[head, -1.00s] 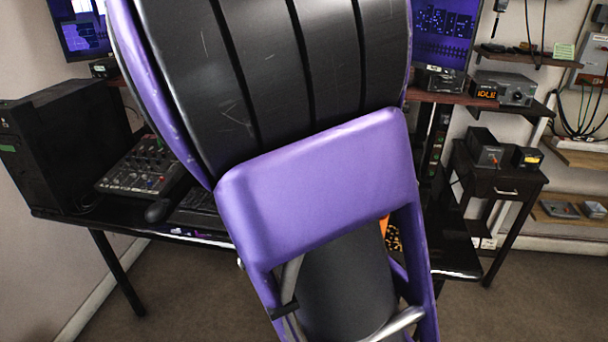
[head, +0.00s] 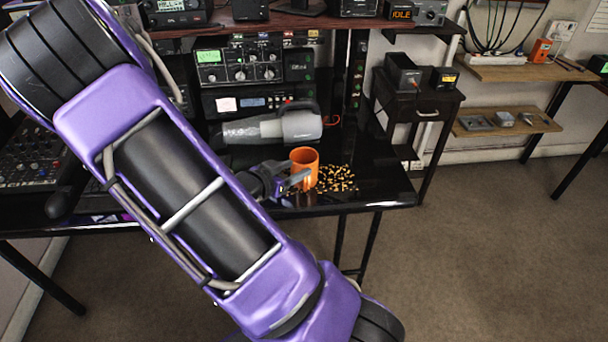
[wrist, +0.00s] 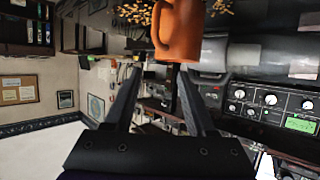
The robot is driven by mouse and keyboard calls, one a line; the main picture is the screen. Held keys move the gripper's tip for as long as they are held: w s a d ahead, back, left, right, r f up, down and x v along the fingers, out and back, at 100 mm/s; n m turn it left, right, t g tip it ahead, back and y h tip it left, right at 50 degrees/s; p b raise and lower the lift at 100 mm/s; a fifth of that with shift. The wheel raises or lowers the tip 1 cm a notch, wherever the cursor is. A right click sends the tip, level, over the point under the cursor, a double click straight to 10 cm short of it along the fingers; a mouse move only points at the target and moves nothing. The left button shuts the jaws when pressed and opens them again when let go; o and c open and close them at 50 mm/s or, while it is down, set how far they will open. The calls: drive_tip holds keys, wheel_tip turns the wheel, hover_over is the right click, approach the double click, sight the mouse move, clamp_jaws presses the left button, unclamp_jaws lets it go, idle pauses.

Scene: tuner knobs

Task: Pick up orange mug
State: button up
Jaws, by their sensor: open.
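The orange mug (head: 306,164) stands upright on the black desk (head: 378,190), near its front right edge. My gripper (head: 292,182) is at the mug's left side in the head view, with a finger overlapping the lower left of the mug. In the wrist view the mug (wrist: 180,32) appears inverted at the top, beyond the open fingers of my gripper (wrist: 160,76), its handle towards the left. The space between the fingers looks empty. I cannot tell whether a finger touches the mug.
Small yellow-orange pieces (head: 338,178) lie scattered right of the mug. A grey cylindrical device (head: 270,128) lies behind it, before the radio rack (head: 240,72). A small dark side table (head: 412,108) stands at right. Open floor lies in front of the desk.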

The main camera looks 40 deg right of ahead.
sight(313, 161)
drive_tip(key=b+x, duration=0.2)
drive_tip(key=x, duration=0.7)
drive_tip(key=shift+w+d+f, duration=0.1)
drive_tip(key=shift+d+f, duration=0.1)
drive_tip(key=shift+d, duration=0.1)
clamp_jaws()
idle(1.1)
